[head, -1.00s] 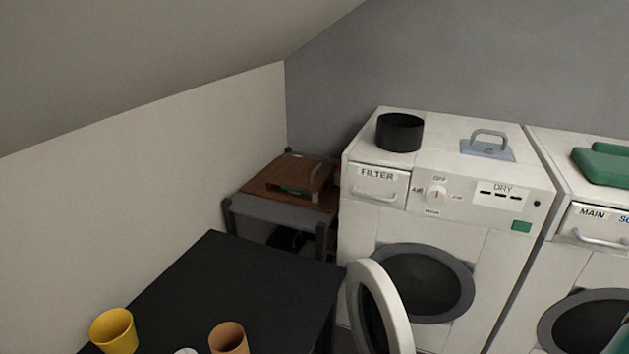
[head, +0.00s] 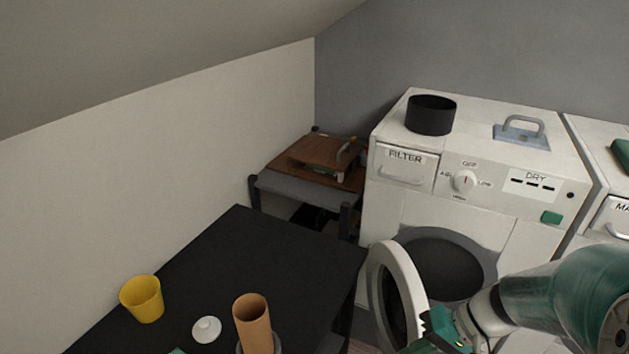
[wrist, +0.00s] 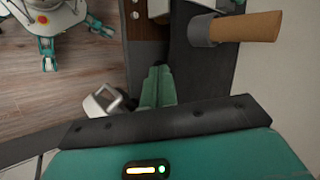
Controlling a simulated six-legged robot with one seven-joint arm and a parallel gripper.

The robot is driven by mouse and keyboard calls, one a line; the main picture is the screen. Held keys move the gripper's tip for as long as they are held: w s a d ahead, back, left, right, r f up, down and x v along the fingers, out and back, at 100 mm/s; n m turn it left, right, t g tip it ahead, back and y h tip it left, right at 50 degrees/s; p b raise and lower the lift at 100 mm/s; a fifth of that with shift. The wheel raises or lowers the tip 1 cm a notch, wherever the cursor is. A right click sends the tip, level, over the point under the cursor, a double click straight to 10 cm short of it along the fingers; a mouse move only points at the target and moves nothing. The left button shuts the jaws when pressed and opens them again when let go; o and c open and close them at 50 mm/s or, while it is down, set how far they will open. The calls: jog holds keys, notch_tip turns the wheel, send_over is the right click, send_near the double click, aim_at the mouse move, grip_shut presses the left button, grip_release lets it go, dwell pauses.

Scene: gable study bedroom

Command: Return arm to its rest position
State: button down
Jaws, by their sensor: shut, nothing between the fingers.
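My arm reaches in from the lower right of the head view. My gripper (head: 440,328) is at the bottom, in front of the dryer (head: 480,225) and overlapping the edge of its round open door (head: 391,290). In the wrist view my gripper's teal fingers (wrist: 158,78) are together with nothing held between them. They point along a dark surface, with wood floor to their left.
A black table (head: 245,265) at left carries a yellow cup (head: 142,299), a white lid-like piece (head: 206,329) and a brown cylinder (head: 252,318). A black pot (head: 431,115) and a blue-grey handled plate (head: 521,133) sit on the dryer. A sloped ceiling (head: 150,55) hangs at left.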

notch_tip(320, 180, up, 15)
jog(key=s+a+n+t+h, duration=0.1)
jog(key=s+a+t+h, duration=0.1)
jog(key=t+h, duration=0.3)
jog(key=a+h, duration=0.1)
jog(key=h, duration=0.2)
jog(key=shift+s+n, duration=0.3)
jog(key=shift+n, duration=0.1)
